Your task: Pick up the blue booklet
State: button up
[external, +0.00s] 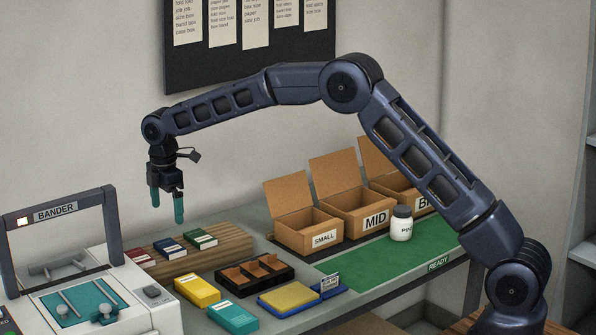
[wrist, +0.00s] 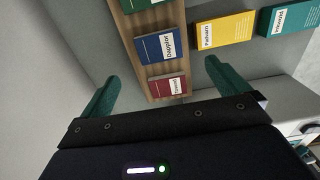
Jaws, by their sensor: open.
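The blue booklet (external: 169,247) lies on a wooden board between a red booklet (external: 140,257) and a green booklet (external: 200,238). In the wrist view the blue booklet (wrist: 150,48) shows a white label, with the red booklet (wrist: 160,88) just below it. My gripper (external: 168,208) is open and empty, held in the air above the board. In the wrist view its fingers (wrist: 162,72) stand apart on either side of the red booklet's column, with the blue booklet beyond their tips.
A yellow booklet (external: 197,291) and a teal booklet (external: 233,317) lie in front of the board (external: 232,237). The bander (external: 55,212) stands at left. A black divided tray (external: 283,287), open cardboard boxes (external: 350,221) and a white jar (external: 401,228) are to the right.

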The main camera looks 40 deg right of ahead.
aim_at(169, 246)
notch_tip(169, 246, down, 10)
jog(key=shift+w+a+f, duration=0.1)
jog(key=shift+a, duration=0.05)
dwell(0.5)
jog(key=shift+c, duration=0.4)
jog(key=c, duration=0.9)
